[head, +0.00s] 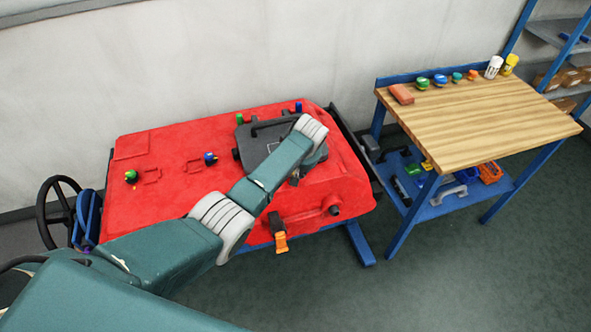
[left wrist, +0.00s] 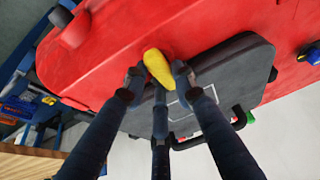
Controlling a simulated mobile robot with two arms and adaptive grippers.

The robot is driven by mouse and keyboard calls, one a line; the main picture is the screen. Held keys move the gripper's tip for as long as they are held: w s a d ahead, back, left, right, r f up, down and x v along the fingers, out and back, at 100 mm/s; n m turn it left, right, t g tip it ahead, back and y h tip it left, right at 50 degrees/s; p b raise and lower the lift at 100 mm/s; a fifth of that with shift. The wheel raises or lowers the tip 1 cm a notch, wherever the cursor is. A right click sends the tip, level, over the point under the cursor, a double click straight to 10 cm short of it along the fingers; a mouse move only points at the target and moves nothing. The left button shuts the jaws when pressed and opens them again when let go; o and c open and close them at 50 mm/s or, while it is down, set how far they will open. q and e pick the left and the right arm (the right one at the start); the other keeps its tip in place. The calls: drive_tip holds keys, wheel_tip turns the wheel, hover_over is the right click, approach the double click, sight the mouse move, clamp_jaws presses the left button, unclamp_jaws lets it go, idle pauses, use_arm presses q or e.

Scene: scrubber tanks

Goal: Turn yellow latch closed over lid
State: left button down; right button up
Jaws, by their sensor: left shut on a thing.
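The yellow latch (left wrist: 158,67) shows in the left wrist view at the edge of the dark grey lid (left wrist: 233,67). My left gripper (left wrist: 158,77) is shut on the latch, with fingers on both sides of it. The latch's tip points toward the red tank top, away from the middle of the lid. In the head view the lid (head: 262,138) lies on the right part of the red tank (head: 170,160). My right gripper is in neither view.
Coloured caps, one green (head: 131,176) and one blue (head: 210,158), stand on the tank. An orange-handled valve (head: 279,240) hangs at its front. A wooden workbench (head: 480,120) with small items stands to the right. Floor (head: 450,265) is clear in front of the bench.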

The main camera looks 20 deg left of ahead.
use_arm(q)
drive_tip(key=shift+w, duration=0.1)
drive_tip(key=c, duration=1.7)
unclamp_jaws()
drive_tip(key=shift+o, duration=0.2)
drive_tip(key=v, duration=1.2)
